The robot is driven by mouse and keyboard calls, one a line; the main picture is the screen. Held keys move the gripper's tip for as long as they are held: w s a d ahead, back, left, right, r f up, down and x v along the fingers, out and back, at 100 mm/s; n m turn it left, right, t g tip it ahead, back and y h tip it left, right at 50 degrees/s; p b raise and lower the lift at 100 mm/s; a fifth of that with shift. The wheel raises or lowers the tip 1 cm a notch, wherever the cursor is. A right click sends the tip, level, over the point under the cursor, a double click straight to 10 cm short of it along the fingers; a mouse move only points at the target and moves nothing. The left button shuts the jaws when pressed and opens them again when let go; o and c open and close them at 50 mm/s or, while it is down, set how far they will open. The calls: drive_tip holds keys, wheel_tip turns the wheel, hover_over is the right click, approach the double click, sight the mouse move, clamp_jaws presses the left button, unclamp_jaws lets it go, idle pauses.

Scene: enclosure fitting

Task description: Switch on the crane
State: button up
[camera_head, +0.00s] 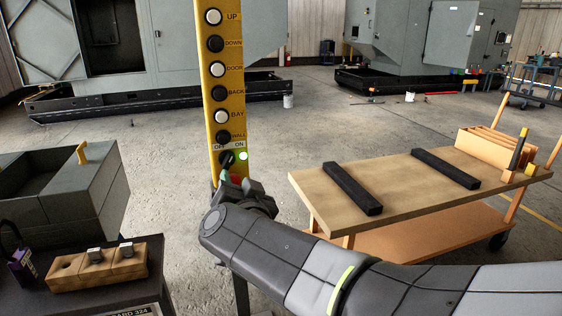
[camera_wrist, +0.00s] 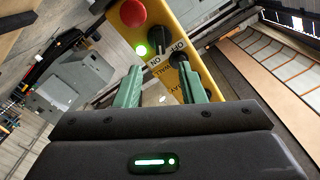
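The crane's yellow control panel (camera_head: 219,100) stands upright in the middle of the head view. Near its bottom is a black rotary switch (camera_head: 227,159) under an OFF/ON label, which also shows in the wrist view (camera_wrist: 159,40). A green lamp (camera_head: 243,156) beside the switch is lit; it also glows in the wrist view (camera_wrist: 141,50). A red button (camera_wrist: 132,12) sits beyond the lamp. My gripper (camera_wrist: 160,72) has its two green fingers apart with nothing between them, just short of the switch. In the head view, my gripper (camera_head: 229,175) partly covers the panel's lower end.
A wooden-topped cart (camera_head: 400,185) with two black bars stands at right. At left are a grey box (camera_head: 60,200) and a wooden block (camera_head: 95,268) on a dark surface. Large grey enclosures stand behind; open concrete floor lies between.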

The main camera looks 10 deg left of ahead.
sight(230, 161)
drive_tip(key=shift+p+v, duration=0.55)
drive_tip(key=shift+v, duration=1.4)
drive_tip(key=shift+w+a+f, duration=0.1)
drive_tip(key=shift+w, duration=0.05)
drive_tip(key=b+x, duration=0.4)
drive_tip(key=x, duration=0.8)
drive_tip(key=shift+w, duration=0.25)
drive_tip(key=shift+w+a, duration=0.35)
drive_tip(key=shift+w, duration=0.15)
